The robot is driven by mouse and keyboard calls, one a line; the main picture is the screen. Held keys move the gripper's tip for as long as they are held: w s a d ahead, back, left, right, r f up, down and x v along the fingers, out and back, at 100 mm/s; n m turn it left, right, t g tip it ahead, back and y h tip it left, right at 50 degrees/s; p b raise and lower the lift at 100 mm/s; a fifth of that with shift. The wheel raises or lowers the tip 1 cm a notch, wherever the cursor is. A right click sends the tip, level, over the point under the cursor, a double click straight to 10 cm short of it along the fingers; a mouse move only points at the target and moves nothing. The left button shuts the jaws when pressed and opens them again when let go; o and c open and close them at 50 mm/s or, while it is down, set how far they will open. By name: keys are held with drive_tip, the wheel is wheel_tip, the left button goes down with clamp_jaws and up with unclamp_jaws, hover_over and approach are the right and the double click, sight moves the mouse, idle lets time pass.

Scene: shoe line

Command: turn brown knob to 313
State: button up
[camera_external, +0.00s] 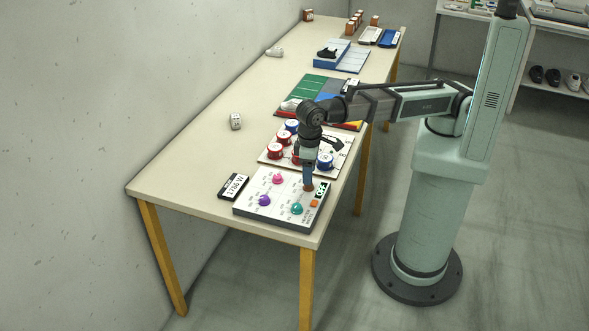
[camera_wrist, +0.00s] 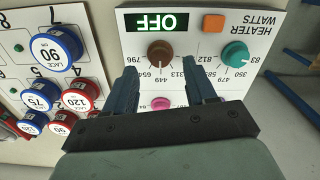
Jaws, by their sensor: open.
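The brown knob (camera_wrist: 160,53) sits on the white heater panel (camera_wrist: 225,80), below the display in the wrist view. Printed numbers ring it, among them 796, 449 and 313; the picture is upside down. The 313 label (camera_wrist: 181,73) is at the knob's lower right, beside a finger. I cannot clearly tell where the knob points. My gripper (camera_wrist: 160,68) is open, its two blue fingers on either side of the knob with visible gaps. In the external view my gripper (camera_external: 308,178) points down over the panel (camera_external: 280,207), largely hiding the brown knob.
The display (camera_wrist: 154,20) reads OFF, near an orange button (camera_wrist: 213,23). A teal knob (camera_wrist: 235,53) is right and a pink knob (camera_wrist: 160,103) below; a purple knob (camera_external: 264,200) shows outside. Red and blue lace spools (camera_wrist: 56,47) stand beside the panel. A 1786 W sign (camera_external: 234,187) lies left.

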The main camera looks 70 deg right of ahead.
drive_tip(key=shift+f, duration=1.65)
drive_tip(key=shift+c, duration=0.3)
clamp_jaws()
drive_tip(key=shift+n, duration=0.4)
drive_tip(key=n, duration=0.3)
drive_tip(key=shift+n, duration=2)
